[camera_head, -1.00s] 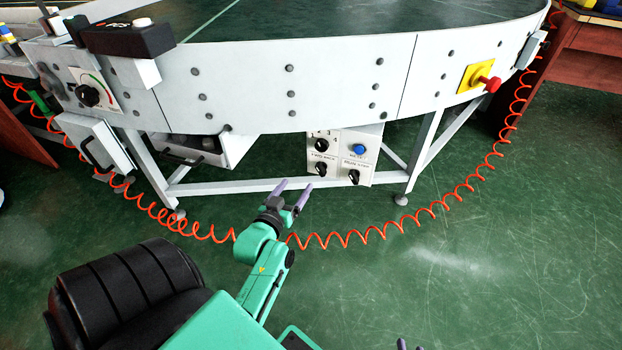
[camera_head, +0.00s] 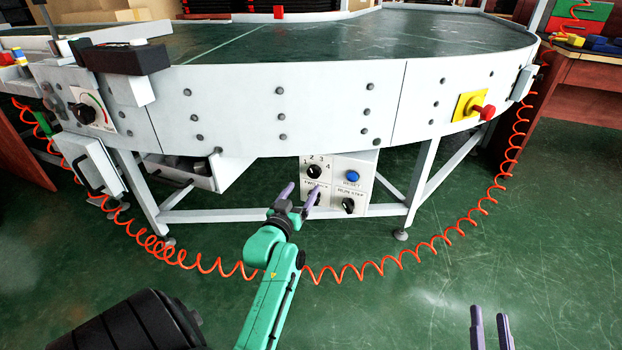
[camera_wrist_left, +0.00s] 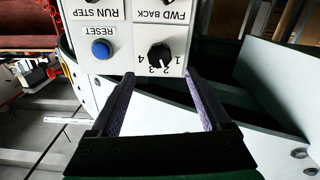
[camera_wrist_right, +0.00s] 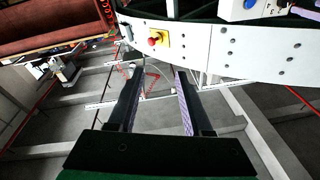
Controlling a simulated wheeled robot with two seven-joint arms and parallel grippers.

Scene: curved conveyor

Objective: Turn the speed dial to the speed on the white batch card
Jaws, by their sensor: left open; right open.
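A dial (camera_head: 314,171) numbered 1 to 4 is on the white control panel (camera_head: 333,205) under the conveyor. It also shows upside down in the left wrist view (camera_wrist_left: 159,55); its exact setting is hard to read. Another black dial (camera_head: 84,112) with a green-to-red arc is at the far left of the conveyor side. My left gripper (camera_head: 300,194) is open and empty in front of the panel. In the left wrist view its fingers (camera_wrist_left: 158,82) point at the numbered dial, apart from it. My right gripper (camera_head: 490,322) is open, empty and low at right. I cannot make out a white batch card.
The panel also has a blue RESET button (camera_head: 352,176) and a RUN/STEP switch (camera_head: 348,205). A red stop button (camera_head: 484,112) on a yellow plate is at right. An orange coiled hose (camera_head: 400,255) hangs below the conveyor. The green floor at right is clear.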

